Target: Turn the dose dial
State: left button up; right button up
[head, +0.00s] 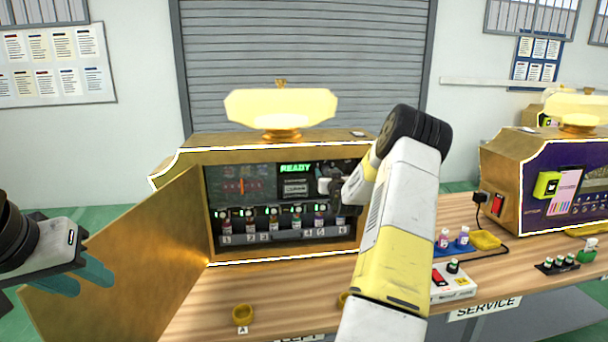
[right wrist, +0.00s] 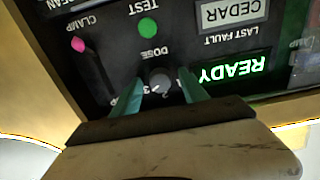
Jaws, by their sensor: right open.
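My right gripper (right wrist: 161,78) is open, with one teal finger on each side of the dial. I cannot tell whether the fingers touch it, and its exact setting is unclear. In the head view my right arm hides the dial. My left gripper (head: 85,275) is at the far left, empty, its teal fingers apart, in front of the open door.
A green TEST button (right wrist: 147,27) and a pink CLAMP control (right wrist: 78,44) lie close to the dial. A lit READY display (right wrist: 232,68) is beside it. The gold door (head: 120,255) stands open at the left. A gold ring (head: 242,314) lies on the wooden counter.

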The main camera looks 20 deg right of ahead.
grip_shut()
